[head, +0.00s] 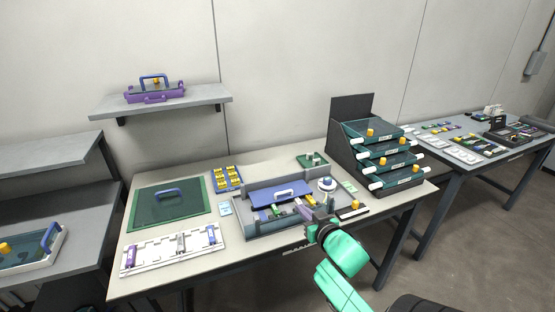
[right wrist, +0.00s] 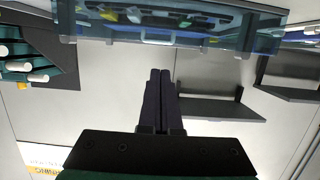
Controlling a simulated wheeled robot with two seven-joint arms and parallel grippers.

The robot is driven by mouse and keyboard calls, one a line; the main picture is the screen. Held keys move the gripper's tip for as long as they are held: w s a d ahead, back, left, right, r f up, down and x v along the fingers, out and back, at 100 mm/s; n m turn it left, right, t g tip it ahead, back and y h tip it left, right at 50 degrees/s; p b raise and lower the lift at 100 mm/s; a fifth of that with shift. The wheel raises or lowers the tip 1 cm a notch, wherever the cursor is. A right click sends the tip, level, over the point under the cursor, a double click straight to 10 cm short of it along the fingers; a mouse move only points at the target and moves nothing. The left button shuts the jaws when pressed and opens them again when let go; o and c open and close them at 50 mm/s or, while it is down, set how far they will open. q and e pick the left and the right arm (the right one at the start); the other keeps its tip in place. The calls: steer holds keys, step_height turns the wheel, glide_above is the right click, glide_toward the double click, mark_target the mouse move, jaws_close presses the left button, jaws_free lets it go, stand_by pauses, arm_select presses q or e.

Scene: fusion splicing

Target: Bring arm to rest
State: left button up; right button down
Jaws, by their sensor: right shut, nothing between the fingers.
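My right arm comes in from the lower right of the head view, and its gripper (head: 312,212) is over the front right part of the grey splicing station (head: 262,226). In the right wrist view the two dark fingers (right wrist: 160,76) lie together, shut and empty. The station has a blue lid-like plate with a white handle (head: 284,192) and a round white part (head: 327,184). Small green and purple parts show close to the gripper; I cannot tell whether it touches them. My left gripper is not in view.
On the table stand a green mat with a blue handle (head: 144,212), a white tray (head: 150,260), a blue rack of yellow pieces (head: 226,179) and a dark drawer stack (head: 346,150). A wall shelf (head: 205,97) holds a purple case (head: 155,94). A second table (head: 455,168) stands right.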

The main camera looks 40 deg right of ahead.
steer(key=s+a+f+g, duration=0.1)
steer(key=a+f, duration=0.1)
steer(key=s+a+f+n+g+y, duration=0.1)
steer(key=a+f+g, duration=0.1)
steer(key=a+f, duration=0.1)
steer(key=s+a+f+g, duration=0.1)
steer(key=a+f, duration=0.1)
steer(key=a, duration=0.1)
steer(key=shift+a+f+n+g+y, duration=0.2)
steer(key=shift+f+n+g+y, duration=0.1)
steer(key=shift+f+y, duration=0.1)
steer(key=s+a+f+n+g+y, duration=0.2)
steer(key=s+a+f+g, duration=0.1)
steer(key=s+a, duration=0.25)
steer(key=s+a+f+n+g+y, duration=0.1)
steer(key=s+a+f+n+g, duration=0.2)
steer(key=a, duration=0.4)
steer(key=s+f+g, duration=0.1)
steer(key=s+f, duration=0.2)
steer(key=f, duration=1.8)
steer(key=s+d+f+g, duration=0.1)
steer(key=s+d+f, duration=0.2)
steer(key=s+f, duration=1.2)
steer(key=shift+s+d+g, duration=0.2)
steer(key=shift+s+g, duration=0.1)
steer(key=shift+s, duration=0.95)
